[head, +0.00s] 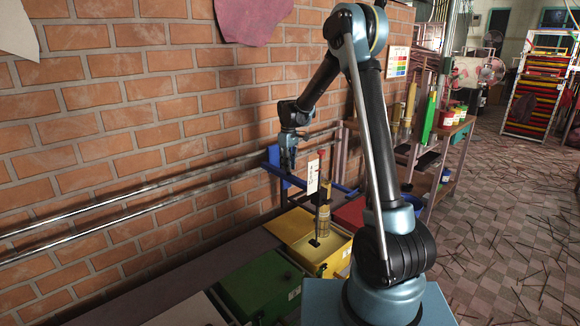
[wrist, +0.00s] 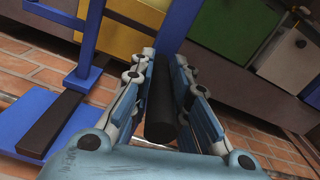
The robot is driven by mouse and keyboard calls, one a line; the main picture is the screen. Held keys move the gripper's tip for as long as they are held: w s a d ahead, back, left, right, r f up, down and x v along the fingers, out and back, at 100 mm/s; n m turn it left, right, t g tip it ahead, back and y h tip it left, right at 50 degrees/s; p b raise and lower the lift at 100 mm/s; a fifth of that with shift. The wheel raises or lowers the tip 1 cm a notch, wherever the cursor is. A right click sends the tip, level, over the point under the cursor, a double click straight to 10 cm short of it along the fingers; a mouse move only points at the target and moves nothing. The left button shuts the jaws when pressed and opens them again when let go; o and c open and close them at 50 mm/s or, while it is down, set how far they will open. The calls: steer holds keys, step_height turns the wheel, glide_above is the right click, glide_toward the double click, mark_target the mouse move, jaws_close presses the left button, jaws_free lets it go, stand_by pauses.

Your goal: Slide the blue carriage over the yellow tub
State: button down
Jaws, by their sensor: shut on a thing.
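The blue carriage (head: 273,154) sits on the two metal rails along the brick wall, with a blue arm reaching out from the wall. In the wrist view its blue bars (wrist: 86,45) stand at the left. The yellow tub (head: 300,228) is on the low bench, below and to the right of the carriage in the head view. It also shows behind the bars in the wrist view (wrist: 128,42). My gripper (head: 288,165) is at the carriage. In the wrist view its fingers (wrist: 163,115) are shut around a dark round handle (wrist: 160,90).
A green tub (head: 260,287) stands left of the yellow one, and a red tub (head: 350,213) right of it. A wooden cylinder (head: 323,220) with a rod stands by the yellow tub. The rails (head: 130,205) run bare to the left. A shelf (head: 452,135) stands at the right.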

steer(key=c, duration=1.5)
jaws_free()
steer(key=shift+a, duration=0.1)
step_height(320, 180, up, 12)
steer(key=shift+f, duration=0.1)
